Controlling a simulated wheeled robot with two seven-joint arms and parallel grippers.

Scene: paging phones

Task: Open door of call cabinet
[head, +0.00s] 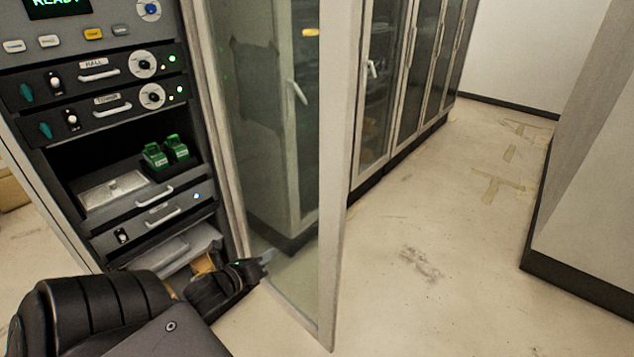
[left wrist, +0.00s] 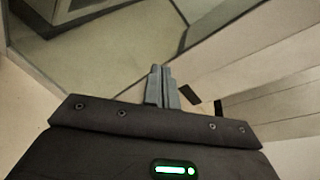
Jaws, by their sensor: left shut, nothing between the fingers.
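The call cabinet (head: 75,140) stands at the left of the head view, with its black rack front exposed. Its glass door (head: 265,150) with a pale frame stands swung open to the right of the rack. My left gripper (head: 268,257) is low at the door's inner side, close to the glass near the hinge side. I cannot tell whether it touches the door. In the left wrist view the left gripper (left wrist: 160,72) has its fingers together and empty, with glass and pale frame strips beyond. My right gripper is not in view.
Two green devices (head: 165,152) sit on a shelf in the rack. More glass-door cabinets (head: 385,80) line the wall behind the open door. Bare, scuffed floor (head: 430,240) lies to the right, with a grey block (head: 590,190) at the right edge.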

